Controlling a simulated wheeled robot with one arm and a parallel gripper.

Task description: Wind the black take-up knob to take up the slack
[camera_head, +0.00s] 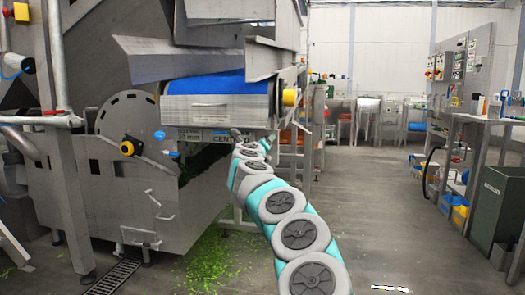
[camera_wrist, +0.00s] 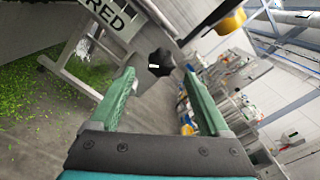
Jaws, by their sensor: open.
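The black take-up knob (camera_wrist: 160,62) shows in the wrist view as a dark lobed star on a grey metal plate. My gripper (camera_wrist: 158,74) is open, with its two green fingers apart. The knob appears between and just beyond the fingertips, and nothing is held; I cannot tell whether either finger touches it. In the head view my arm reaches out to the end of the blue-belted conveyor (camera_head: 205,84). The knob and my fingers cannot be made out there.
A yellow part (camera_wrist: 230,22) sits close by at the upper right in the wrist view. Green scraps (camera_head: 208,262) litter the floor beside a drain grate (camera_head: 114,276). A workbench (camera_head: 480,117) stands at the right. The floor between bench and machine is open.

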